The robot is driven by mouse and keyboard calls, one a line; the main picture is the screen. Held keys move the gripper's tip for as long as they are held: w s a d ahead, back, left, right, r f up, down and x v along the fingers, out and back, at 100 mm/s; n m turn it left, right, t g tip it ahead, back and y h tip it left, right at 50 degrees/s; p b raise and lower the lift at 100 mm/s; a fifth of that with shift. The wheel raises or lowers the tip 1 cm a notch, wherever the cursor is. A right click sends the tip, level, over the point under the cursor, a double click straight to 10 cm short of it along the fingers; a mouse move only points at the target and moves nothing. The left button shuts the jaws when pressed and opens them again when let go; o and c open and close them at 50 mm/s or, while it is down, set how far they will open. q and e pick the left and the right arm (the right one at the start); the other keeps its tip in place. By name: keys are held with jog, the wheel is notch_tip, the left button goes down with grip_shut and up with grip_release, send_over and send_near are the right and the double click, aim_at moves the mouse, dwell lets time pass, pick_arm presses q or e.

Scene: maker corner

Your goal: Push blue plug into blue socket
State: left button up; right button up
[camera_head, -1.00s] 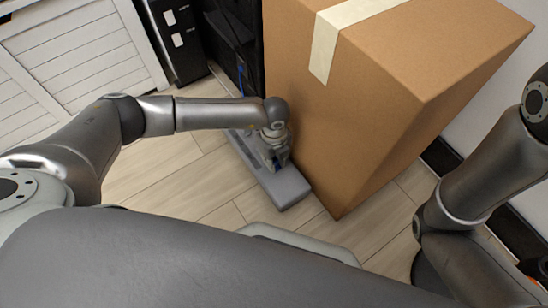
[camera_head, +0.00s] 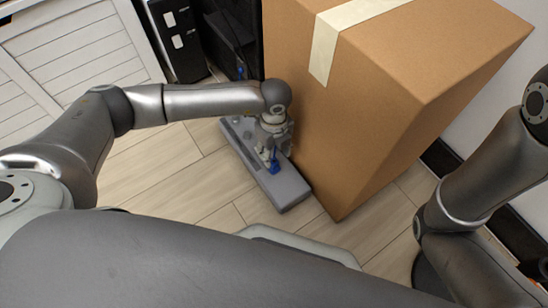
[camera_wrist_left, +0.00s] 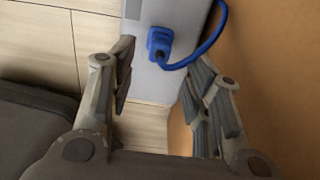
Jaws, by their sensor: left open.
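A blue plug (camera_head: 273,166) with a blue cable is on the grey power strip (camera_head: 283,190) on the floor. In the left wrist view the plug (camera_wrist_left: 160,42) sits on the strip's top, its cable curving off to the right. I cannot tell how deep it sits, and the blue socket is not visible. My left gripper (camera_head: 268,154) is just above the strip, beside the plug. In the wrist view its open fingers (camera_wrist_left: 164,58) lie either side of the plug, with gaps between. My right gripper is not in view; only its arm shows.
A tall cardboard box (camera_head: 345,125) stands against the strip's right side, close to my left gripper. A black cabinet (camera_head: 178,40) and a white slatted cabinet (camera_head: 75,45) are at the back left. The wood floor (camera_head: 180,185) left of the strip is clear.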

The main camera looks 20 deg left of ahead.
pick_arm(q)
notch_tip(320, 180, up, 6)
jog(key=shift+f, duration=0.1)
jog(key=shift+s, duration=0.1)
dwell(0.6)
